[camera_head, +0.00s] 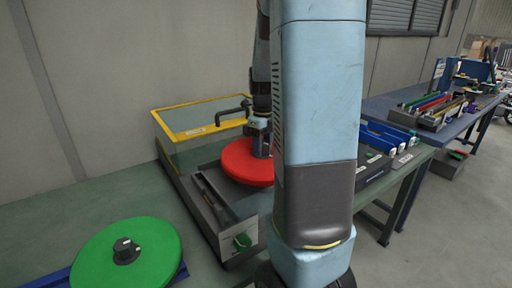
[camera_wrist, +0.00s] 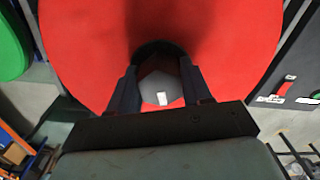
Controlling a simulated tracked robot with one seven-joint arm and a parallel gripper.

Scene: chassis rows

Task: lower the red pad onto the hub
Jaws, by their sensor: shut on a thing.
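The red pad (camera_head: 238,164) is a flat round disc, held roughly level over the grey chassis in the middle of the head view. My gripper (camera_head: 261,146) is above it, its fingers shut on the pad's central knob. In the wrist view the pad (camera_wrist: 85,45) fills most of the picture, and the fingers of my gripper (camera_wrist: 160,92) close on both sides of the dark knob (camera_wrist: 160,62). I cannot make out the hub; the pad and my arm cover that area. I cannot tell whether the pad touches anything below.
A green disc (camera_head: 150,250) with a black knob lies at the lower left on a blue support. A yellow-rimmed clear-walled box (camera_head: 180,123) stands behind the red pad. The green-topped bench (camera_head: 405,165) with blue trays is at the right. My arm blocks the centre right.

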